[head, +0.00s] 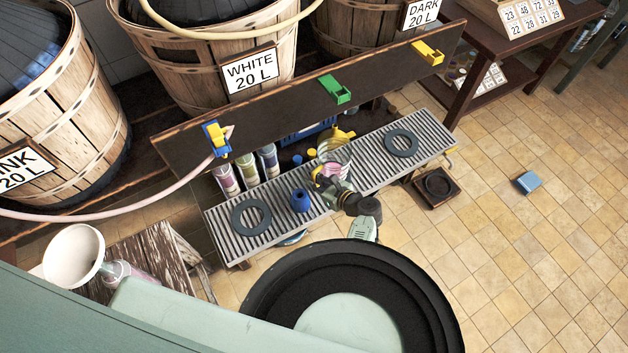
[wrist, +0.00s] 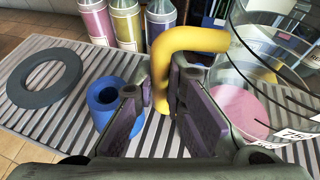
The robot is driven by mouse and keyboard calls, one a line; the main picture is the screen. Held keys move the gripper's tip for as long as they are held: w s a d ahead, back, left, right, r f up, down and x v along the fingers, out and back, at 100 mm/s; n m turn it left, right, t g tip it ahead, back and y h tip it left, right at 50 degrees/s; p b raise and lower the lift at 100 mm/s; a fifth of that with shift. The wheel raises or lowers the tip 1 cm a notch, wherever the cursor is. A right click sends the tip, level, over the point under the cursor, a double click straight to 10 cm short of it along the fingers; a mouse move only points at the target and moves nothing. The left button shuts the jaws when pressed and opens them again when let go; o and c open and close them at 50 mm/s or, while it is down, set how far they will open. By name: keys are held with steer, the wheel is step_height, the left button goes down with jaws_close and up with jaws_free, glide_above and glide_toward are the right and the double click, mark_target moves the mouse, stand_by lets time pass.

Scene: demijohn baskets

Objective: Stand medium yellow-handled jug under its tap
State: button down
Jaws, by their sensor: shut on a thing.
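The clear jug (head: 334,158) with a yellow handle is over the middle of the slatted grate, below and in front of the green tap (head: 335,90). A pink layer shows low inside it. My gripper (head: 325,180) is at its near left side. In the wrist view my gripper (wrist: 168,108) is shut on the yellow handle (wrist: 190,40), and the jug's clear wall (wrist: 262,75) is to the right. I cannot tell whether the jug's base touches the grate. A blue-and-yellow tap (head: 216,138) and a yellow tap (head: 428,53) are also on the board.
The grate (head: 370,172) carries a grey ring at left (head: 251,216) and another at right (head: 401,142). A blue hollow piece (head: 300,200) stands close left of my gripper. Several bottles (head: 247,168) stand behind. A dark tray (head: 437,187) and blue box (head: 529,182) lie on the floor.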

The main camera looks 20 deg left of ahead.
steer(key=c, duration=1.6)
jaws_free()
steer(key=shift+o, duration=0.2)
steer(key=v, duration=1.2)
